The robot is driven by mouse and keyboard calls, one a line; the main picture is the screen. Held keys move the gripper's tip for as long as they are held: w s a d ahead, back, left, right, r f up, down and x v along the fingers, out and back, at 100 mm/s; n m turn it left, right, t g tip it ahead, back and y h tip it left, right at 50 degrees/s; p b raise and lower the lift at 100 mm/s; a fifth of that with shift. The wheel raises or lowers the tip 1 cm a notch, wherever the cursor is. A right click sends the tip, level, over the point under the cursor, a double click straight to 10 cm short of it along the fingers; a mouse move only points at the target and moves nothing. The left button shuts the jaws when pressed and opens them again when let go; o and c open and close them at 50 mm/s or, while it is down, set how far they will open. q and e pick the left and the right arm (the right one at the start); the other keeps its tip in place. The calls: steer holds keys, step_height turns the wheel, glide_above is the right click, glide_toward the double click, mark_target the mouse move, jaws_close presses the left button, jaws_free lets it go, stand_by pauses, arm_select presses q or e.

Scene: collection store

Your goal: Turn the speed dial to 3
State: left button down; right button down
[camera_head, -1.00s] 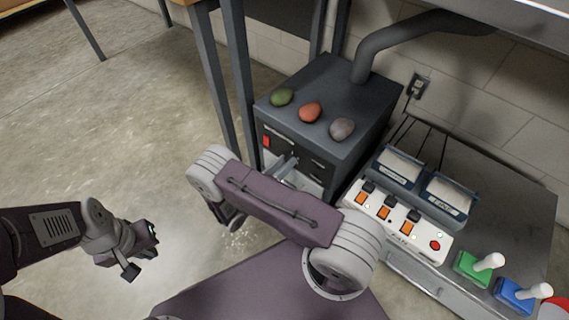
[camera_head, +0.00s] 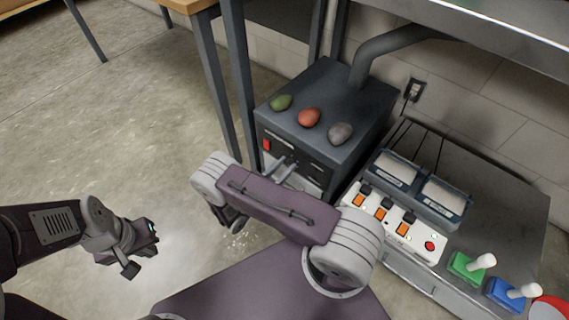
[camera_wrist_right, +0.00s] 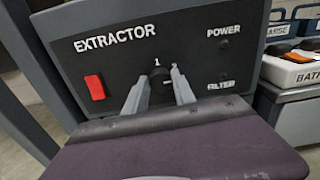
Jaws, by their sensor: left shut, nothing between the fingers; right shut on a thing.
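The extractor is a dark grey box (camera_head: 362,112) with a black front panel, which fills the wrist view (camera_wrist_right: 120,62). The panel reads EXTRACTOR, POWER and FILTER, with a red switch (camera_wrist_right: 95,87) on the left. The speed dial (camera_wrist_right: 158,82) is a dark knob below a white "1"; other marks around it are mostly hidden. My right gripper (camera_wrist_right: 160,80) is shut on the dial, one finger on each side; in the head view it meets the panel (camera_head: 284,170). My left gripper (camera_head: 146,250) is shut and empty, low at the left, away from the extractor.
Green (camera_head: 281,102), red (camera_head: 309,117) and grey (camera_head: 340,132) stones lie on the extractor. A duct (camera_head: 385,45) rises behind it. To the right are a white switch panel (camera_head: 395,228), two labelled trays (camera_head: 395,168) and green and blue lever bases. A table leg stands left of the box.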

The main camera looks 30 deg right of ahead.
steer(key=m+p, duration=0.1)
steer(key=m, duration=0.2)
steer(key=shift+s, duration=0.1)
steer(key=shift+m+p, duration=0.65)
steer(key=shift+m, duration=1.15)
steer(key=c, duration=1)
jaws_free()
steer(key=shift+c, duration=0.2)
steer(key=p+v, duration=0.2)
steer(key=v, duration=0.7)
steer(key=shift+p, duration=0.35)
